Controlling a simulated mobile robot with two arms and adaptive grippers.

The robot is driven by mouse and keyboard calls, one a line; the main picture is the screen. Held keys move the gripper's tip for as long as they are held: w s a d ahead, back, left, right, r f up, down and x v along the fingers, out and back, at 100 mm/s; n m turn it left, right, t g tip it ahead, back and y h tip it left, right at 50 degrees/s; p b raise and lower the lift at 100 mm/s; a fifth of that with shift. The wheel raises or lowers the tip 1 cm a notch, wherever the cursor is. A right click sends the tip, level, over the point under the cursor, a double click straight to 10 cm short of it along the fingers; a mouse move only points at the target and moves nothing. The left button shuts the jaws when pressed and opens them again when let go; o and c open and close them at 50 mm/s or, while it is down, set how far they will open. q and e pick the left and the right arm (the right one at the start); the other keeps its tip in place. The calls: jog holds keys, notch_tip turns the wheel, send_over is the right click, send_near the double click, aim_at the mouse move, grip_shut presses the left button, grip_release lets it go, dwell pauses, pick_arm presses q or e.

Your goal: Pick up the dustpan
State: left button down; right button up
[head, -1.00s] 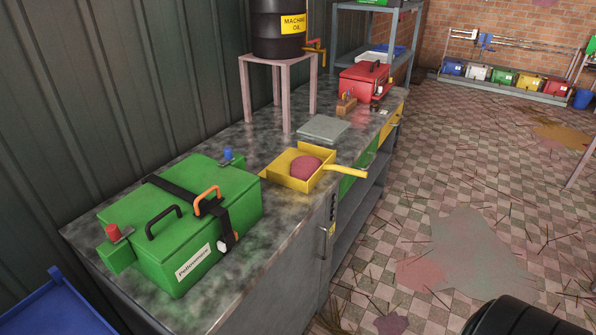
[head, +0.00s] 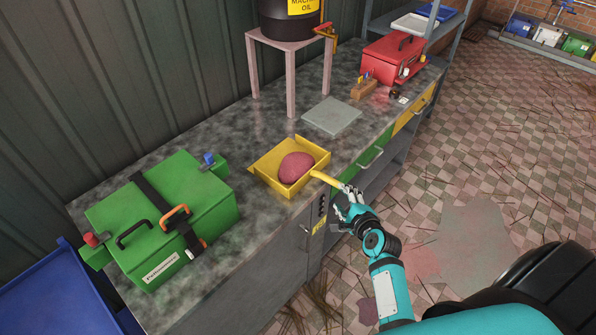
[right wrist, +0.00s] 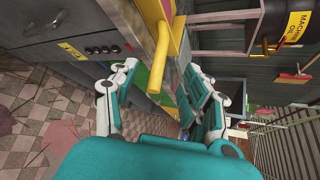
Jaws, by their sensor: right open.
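The yellow dustpan (head: 262,170) lies on the grey worktop near its front edge, with a dark pink lump (head: 297,167) in its pan. Its yellow handle (head: 326,178) sticks out over the front edge. My right gripper (head: 348,198) is at the handle's end in the head view. In the right wrist view the handle (right wrist: 158,68) points towards my open right gripper (right wrist: 165,85), and its end shows between the two spread fingers. I cannot tell whether they touch it. My left gripper is not in view.
A green box (head: 165,215) with handles stands left of the dustpan. A pink stool (head: 290,48) bears a black oil barrel (head: 288,18). Drawers line the bench front.

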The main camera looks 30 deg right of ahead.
aim_at(330, 182)
jog(key=b+x, duration=0.4)
jog(key=x, duration=0.2)
jog(key=b+x, duration=0.4)
jog(key=x, duration=0.2)
jog(key=shift+d+f, duration=0.1)
jog(key=shift+d, duration=0.1)
jog(key=shift+w, duration=0.3)
jog(key=shift+s, duration=0.1)
grip_shut()
